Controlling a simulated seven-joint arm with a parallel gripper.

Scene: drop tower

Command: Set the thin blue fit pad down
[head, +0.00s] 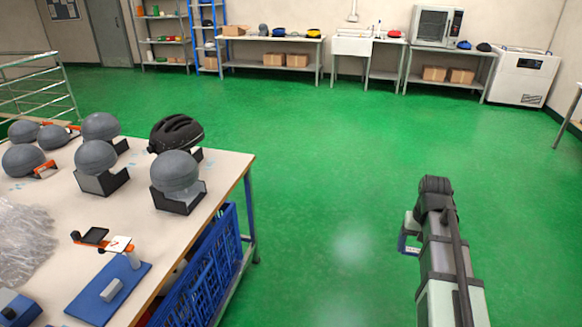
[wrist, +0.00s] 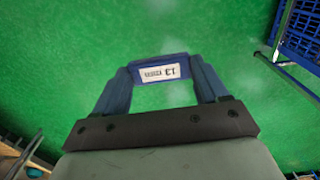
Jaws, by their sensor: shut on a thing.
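The thin blue fit pad (wrist: 158,61) shows in the wrist view with a white printed label on its face. My gripper (wrist: 161,76) is shut on it, one dark blue finger at each end of the pad. In the head view my gripper (head: 407,232) is at the lower right, over the open green floor and well to the right of the workbench. A small part of the pad (head: 402,244) shows there, blue with a pale label. My arm hides the rest of it.
The workbench (head: 226,166) at left bears grey headforms (head: 174,168) in dark holders, a black helmet (head: 176,132), a blue-based fixture (head: 98,293) and clear plastic wrap (head: 25,240). A blue crate (head: 205,268) sits beneath its edge. The floor (head: 330,170) between is clear.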

